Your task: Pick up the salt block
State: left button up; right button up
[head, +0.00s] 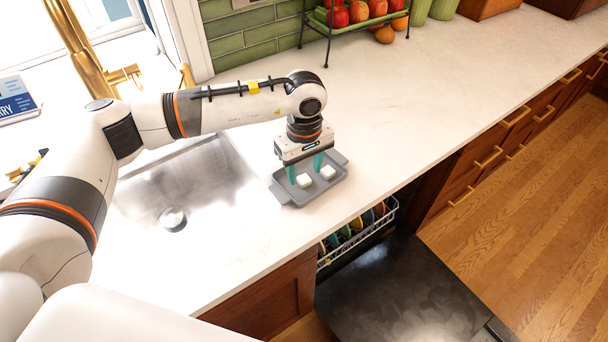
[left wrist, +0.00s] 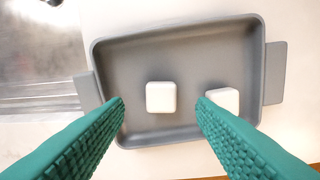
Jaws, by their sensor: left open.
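Two white blocks lie apart in a grey tray (head: 292,200) with side handles on the counter; its rim also shows in the left wrist view (left wrist: 96,60). One white block (left wrist: 161,97) is near the tray's middle, between the lines of my fingers, and it shows in the head view (head: 304,181). The other white block (left wrist: 226,98) is to its right, partly hidden by a finger, and also shows in the head view (head: 327,172). I cannot tell which is the salt block. My left gripper (head: 304,171) is open with green fingers, pointing down over the tray, holding nothing.
The sink (head: 190,185) is left of the tray. An open dishwasher with a dish rack (head: 356,237) is below the counter edge, its dark door (head: 400,295) lowered. A fruit stand (head: 352,28) is at the back. The counter right of the tray is clear.

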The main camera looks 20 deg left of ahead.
aim_at(304, 181)
pick_arm(q)
jog(key=shift+f, duration=1.25)
jog(key=c, duration=1.1)
